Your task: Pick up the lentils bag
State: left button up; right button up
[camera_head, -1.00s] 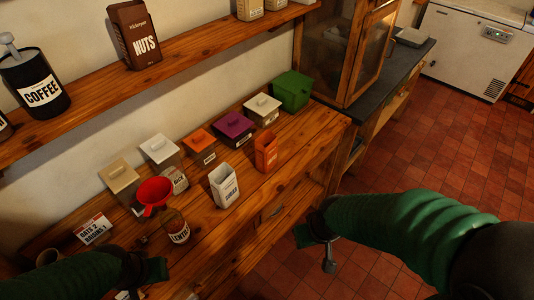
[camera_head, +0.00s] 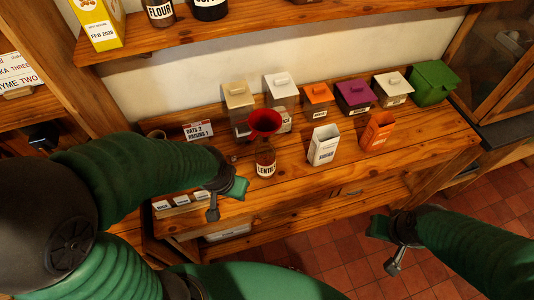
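A glass jar (camera_head: 265,165) labelled "LENTILS", with a red funnel (camera_head: 264,121) in its mouth, stands on the wooden counter. No bag in view has a label I can read as lentils. An open white packet (camera_head: 323,148) and an open orange packet (camera_head: 377,131) stand to the right of the jar; their labels are too small to read surely. My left gripper (camera_head: 229,190) is over the counter's front edge, left of and nearer than the jar. My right gripper (camera_head: 388,232) is beyond the front edge, over the floor. Neither visibly holds anything; their finger gaps are unclear.
Lidded boxes (camera_head: 316,98) line the back of the counter, ending with a green bin (camera_head: 434,82) at right. A card (camera_head: 198,130) reads "OATS 2, RAISINS 1". A yellow box (camera_head: 98,22) and jars stand on the upper shelf (camera_head: 250,28). The front right counter is clear.

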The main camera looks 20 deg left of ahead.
aim_at(379, 128)
jog(key=i+l+u, duration=0.1)
jog(key=l+u, duration=0.75)
jog(key=u, duration=0.15)
